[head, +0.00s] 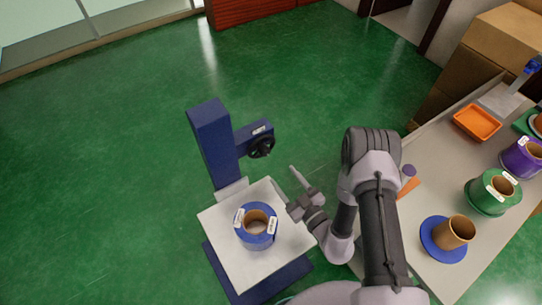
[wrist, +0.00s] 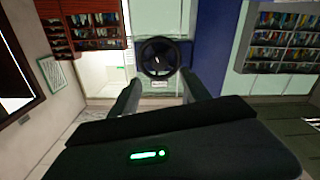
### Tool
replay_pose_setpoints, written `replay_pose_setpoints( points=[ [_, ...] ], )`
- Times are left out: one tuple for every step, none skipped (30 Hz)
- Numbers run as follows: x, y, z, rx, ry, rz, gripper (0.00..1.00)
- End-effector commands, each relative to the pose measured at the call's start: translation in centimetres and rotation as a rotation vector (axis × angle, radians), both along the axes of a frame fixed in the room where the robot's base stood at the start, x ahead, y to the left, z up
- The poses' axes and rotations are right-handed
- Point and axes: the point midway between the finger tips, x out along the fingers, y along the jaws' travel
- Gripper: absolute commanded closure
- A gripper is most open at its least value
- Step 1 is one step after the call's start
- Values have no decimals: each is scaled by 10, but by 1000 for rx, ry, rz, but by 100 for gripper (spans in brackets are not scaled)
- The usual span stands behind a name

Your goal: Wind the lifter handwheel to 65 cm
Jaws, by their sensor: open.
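The lifter (head: 213,150) is a blue column with a side arm. Its black handwheel (head: 261,147) is on that arm, with a small white label beside it. The lifter's white platform (head: 222,222) carries a blue roll (head: 257,240) with a cardboard core. My gripper (head: 290,188) is open and empty, to the right of and below the handwheel in the head view. In the wrist view the handwheel (wrist: 159,57) is ahead, framed between and just beyond my open fingertips (wrist: 160,78), apparently not touched. The label's text and any height reading are too small to read.
At right, a workbench (head: 420,268) holds an orange tray (head: 477,122), a green roll (head: 492,192), a purple roll (head: 522,158) and a cardboard tube (head: 455,232) on a blue disc. Cardboard boxes (head: 470,75) stand behind. The green floor left of the lifter is clear.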

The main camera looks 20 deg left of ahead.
Motion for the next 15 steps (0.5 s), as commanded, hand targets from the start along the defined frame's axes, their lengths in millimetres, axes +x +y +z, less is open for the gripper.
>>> replay_pose_setpoints(
  points=[
    [9,13,0,0,-6,5,45],
    [15,20,-1,-1,-7,5,45],
    [23,29,0,1,-7,4,45],
    [28,35,0,0,-7,4,45],
    [33,41,-1,-1,-7,4,45],
    [39,48,0,-1,-7,4,45],
    [44,52,0,0,-6,2,45],
    [47,57,0,0,-5,2,45],
    [52,61,0,0,-5,1,45],
    [54,64,0,-1,-6,2,45],
    [57,67,0,0,-4,0,45],
    [59,69,0,-1,-3,1,45],
    [60,71,0,-2,-2,0,45],
    [61,72,0,-1,-2,-1,45],
    [62,72,0,-1,-2,-1,45]
  ],
)
